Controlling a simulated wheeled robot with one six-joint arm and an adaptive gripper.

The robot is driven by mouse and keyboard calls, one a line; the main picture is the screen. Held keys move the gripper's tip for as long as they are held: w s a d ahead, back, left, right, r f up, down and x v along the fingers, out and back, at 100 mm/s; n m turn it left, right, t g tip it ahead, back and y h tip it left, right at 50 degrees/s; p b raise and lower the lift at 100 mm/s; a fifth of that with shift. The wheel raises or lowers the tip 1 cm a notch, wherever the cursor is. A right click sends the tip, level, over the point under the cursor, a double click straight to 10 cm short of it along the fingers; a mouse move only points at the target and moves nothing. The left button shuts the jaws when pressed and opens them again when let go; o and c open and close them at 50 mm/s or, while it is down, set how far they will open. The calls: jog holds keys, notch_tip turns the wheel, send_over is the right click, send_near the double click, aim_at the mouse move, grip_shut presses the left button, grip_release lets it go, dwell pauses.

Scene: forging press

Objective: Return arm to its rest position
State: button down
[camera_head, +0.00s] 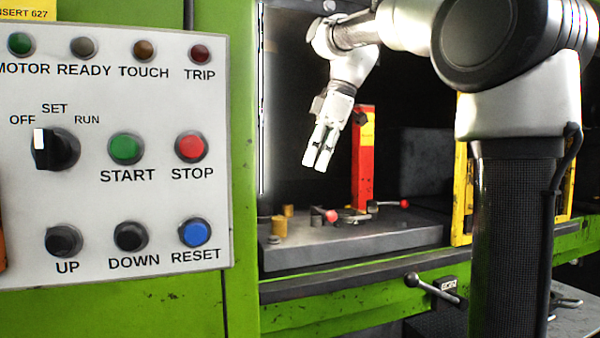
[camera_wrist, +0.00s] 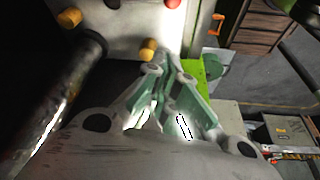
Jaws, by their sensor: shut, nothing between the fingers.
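My gripper (camera_head: 319,162) hangs from my bent arm in the head view, in front of the press's dark opening and above its grey bed. Its fingers are together, pointing down, with nothing between them. In the wrist view the greenish fingers of my gripper (camera_wrist: 172,62) converge at the tips, and nothing is held there. The gripper is apart from the bed and the things on it.
The green press carries a control panel (camera_head: 110,215) with lamps, buttons and a selector knob. The grey bed (camera_head: 350,243) bears brass pegs and red-knobbed levers. A red post (camera_head: 364,160) stands behind; a yellow frame (camera_head: 462,170) is right. A black-knobbed lever (camera_head: 432,288) projects below.

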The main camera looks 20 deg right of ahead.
jog(key=s+d+f+m+t+h, duration=0.1)
jog(key=s+d+f+m+h, duration=0.1)
jog(key=s+d+f+m, duration=0.2)
jog(key=s+d+f+m+t+h, duration=0.1)
jog(key=s+d+f+m, duration=0.4)
jog(key=s+f+m, duration=0.5)
jog(key=s+f+t, duration=0.1)
jog(key=s+f, duration=0.4)
jog(key=f, duration=0.4)
jog(key=shift+s+d+m+h, duration=0.15)
jog(key=shift+s+m+h, duration=0.15)
jog(key=shift+m+h, duration=0.1)
